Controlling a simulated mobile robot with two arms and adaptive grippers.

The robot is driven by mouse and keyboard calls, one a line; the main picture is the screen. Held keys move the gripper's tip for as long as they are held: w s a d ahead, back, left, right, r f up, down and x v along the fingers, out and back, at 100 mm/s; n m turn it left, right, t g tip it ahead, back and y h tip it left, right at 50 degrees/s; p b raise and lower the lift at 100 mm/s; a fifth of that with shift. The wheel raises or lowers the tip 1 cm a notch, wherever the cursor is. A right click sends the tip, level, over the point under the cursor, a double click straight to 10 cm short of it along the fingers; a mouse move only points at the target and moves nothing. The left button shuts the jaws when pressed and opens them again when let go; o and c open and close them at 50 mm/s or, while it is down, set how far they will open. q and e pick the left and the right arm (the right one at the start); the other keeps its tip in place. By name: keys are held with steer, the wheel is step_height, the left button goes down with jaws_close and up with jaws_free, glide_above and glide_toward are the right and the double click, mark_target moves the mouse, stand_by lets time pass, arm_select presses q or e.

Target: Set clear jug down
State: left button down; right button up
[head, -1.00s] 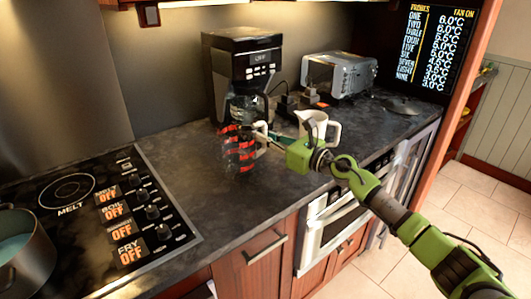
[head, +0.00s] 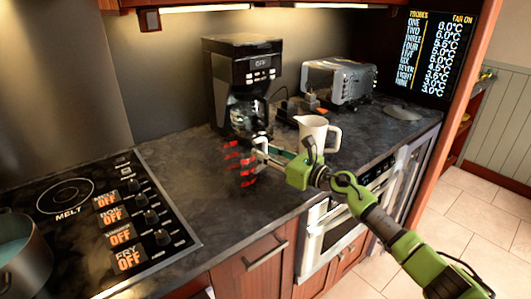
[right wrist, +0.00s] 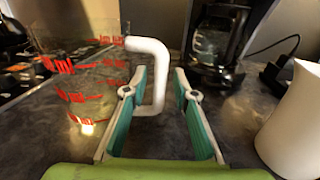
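The clear jug (head: 238,163) with red markings is at the counter's front part, left of my right gripper, and looks upright on the counter. In the right wrist view the jug (right wrist: 82,85) is at the left, and its white handle (right wrist: 160,75) reaches between my fingertips. My right gripper (head: 262,153) is at the handle. In the right wrist view the fingers of the right gripper (right wrist: 162,90) stand apart, with a gap beside the handle on the right. My left gripper is not in view.
A coffee maker (head: 240,70) stands behind the jug. A white pitcher (head: 312,132) stands close to the right of my gripper. A toaster (head: 340,80) is at the back right. A stove (head: 100,215) with a pot (head: 22,255) is at the left. Counter between stove and jug is clear.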

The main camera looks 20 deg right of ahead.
steer(key=shift+r, duration=0.15)
steer(key=b+v, duration=0.1)
steer(key=v, duration=0.5)
steer(key=shift+s+d, duration=0.35)
steer(key=shift+s, duration=0.25)
